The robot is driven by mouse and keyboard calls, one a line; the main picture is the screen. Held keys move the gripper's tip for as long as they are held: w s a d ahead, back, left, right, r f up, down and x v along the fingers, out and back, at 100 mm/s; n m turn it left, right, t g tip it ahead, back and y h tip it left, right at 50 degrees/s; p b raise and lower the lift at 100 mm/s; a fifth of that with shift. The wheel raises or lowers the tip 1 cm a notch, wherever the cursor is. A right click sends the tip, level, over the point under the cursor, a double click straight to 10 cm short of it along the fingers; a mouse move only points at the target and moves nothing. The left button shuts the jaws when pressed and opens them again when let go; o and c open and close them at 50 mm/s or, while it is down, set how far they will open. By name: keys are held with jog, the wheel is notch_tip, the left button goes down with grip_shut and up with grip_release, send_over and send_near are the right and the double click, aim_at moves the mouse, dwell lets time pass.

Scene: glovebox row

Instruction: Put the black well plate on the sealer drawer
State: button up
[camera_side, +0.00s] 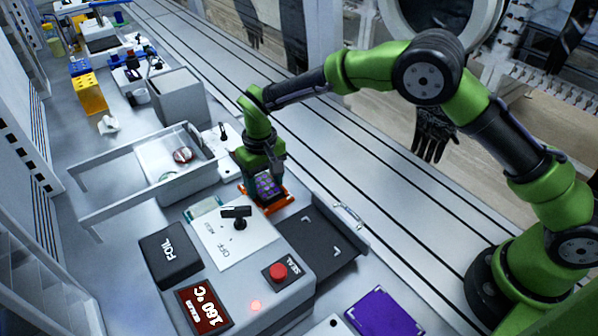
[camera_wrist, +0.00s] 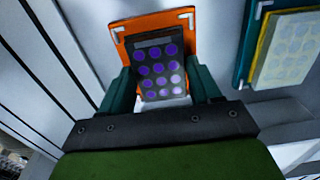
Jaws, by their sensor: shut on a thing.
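The black well plate, with rows of purple wells, is in my gripper in the wrist view (camera_wrist: 155,50); it also shows in the side view (camera_side: 267,187). My gripper (camera_side: 265,178) is shut on it, with one dark green finger on each side in the wrist view (camera_wrist: 162,88). The plate is over an orange mat (camera_side: 284,197) with white corner marks; I cannot tell whether it touches or hangs just above. The sealer drawer (camera_side: 318,238) is a dark, flat, empty tray with white corner marks, pulled out to the right of the sealer (camera_side: 240,245).
A teal mat with a pale, yellow-edged plate (camera_wrist: 290,50) is beside the orange mat. The sealer's black lever (camera_side: 237,213) stands up between gripper and seal button (camera_side: 278,271). A purple mat (camera_side: 385,314) lies in front. A raised bar frame (camera_side: 130,155) is at left.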

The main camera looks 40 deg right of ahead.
notch_tip(320, 180, up, 13)
jog(key=a, duration=0.1)
jog(key=s+r, duration=0.3)
jog(key=s, duration=0.4)
jog(key=s+d+f, duration=0.3)
jog(key=s, duration=0.5)
jog(key=s+d+f, duration=0.2)
jog(key=s+d, duration=0.1)
jog(key=s, duration=0.5)
jog(key=s+d+f, duration=0.3)
jog(key=s, duration=0.5)
send_over(306, 245)
jog(key=s+d, duration=0.1)
jog(key=s, duration=0.1)
jog(key=shift+w+f, duration=0.25)
jog(key=shift+f, duration=0.45)
jog(key=shift+w+a, duration=0.35)
jog(key=shift+w, duration=0.15)
jog(key=shift+w+a+f, duration=0.1)
jog(key=shift+f, duration=0.8)
jog(key=shift+w+a+f, duration=0.1)
jog(key=shift+f, duration=0.8)
jog(key=shift+f, duration=0.1)
